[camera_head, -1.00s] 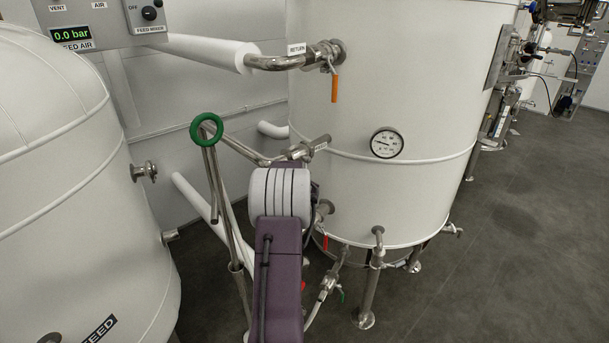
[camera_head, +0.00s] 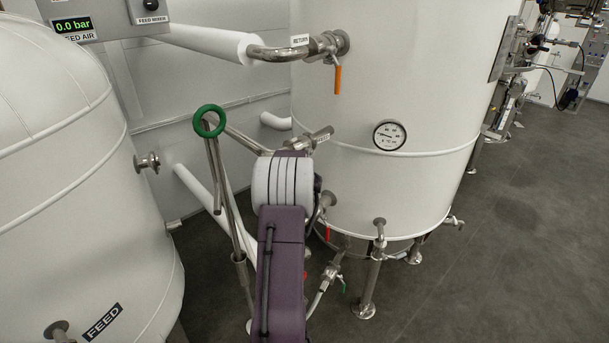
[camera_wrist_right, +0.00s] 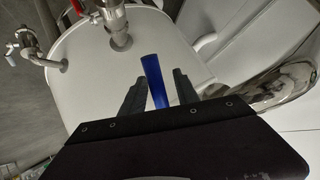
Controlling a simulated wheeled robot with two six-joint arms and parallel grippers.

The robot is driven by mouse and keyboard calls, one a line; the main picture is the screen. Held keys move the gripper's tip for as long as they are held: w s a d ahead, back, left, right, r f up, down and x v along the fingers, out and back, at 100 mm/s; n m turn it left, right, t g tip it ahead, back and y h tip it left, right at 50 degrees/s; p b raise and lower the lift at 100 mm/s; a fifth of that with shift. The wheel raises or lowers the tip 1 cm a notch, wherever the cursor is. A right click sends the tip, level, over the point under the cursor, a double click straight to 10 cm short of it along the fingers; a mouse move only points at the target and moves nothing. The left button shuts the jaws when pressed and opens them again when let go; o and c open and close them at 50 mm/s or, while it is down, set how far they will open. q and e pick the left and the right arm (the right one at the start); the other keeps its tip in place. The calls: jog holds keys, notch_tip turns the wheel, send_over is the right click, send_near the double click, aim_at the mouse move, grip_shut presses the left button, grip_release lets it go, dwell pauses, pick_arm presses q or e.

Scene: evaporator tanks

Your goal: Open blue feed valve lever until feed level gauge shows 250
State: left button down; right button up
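The blue feed valve lever (camera_wrist_right: 153,79) shows in the right wrist view as a blue bar standing between the two dark fingers of my right gripper (camera_wrist_right: 160,92). The fingers are apart with gaps beside the lever. I cannot tell whether either touches it. In the head view my purple and white arm covers this area, and neither the blue lever nor the gripper fingers show. A round dial gauge (camera_head: 389,135) is on the large white tank (camera_head: 400,80); its reading is too small to tell. No gauge marked as feed level shows. My left gripper is not in view.
A white tank with a FEED label (camera_head: 103,321) stands at left. An orange-handled lever (camera_head: 338,80) hangs from the RETURN pipe. A green ring handle (camera_head: 209,121) tops a metal rod beside my arm.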

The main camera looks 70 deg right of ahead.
jog(key=v, duration=0.8)
jog(key=shift+s+a+r+p, duration=0.2)
jog(key=shift+a+p, duration=0.1)
jog(key=shift+p, duration=0.1)
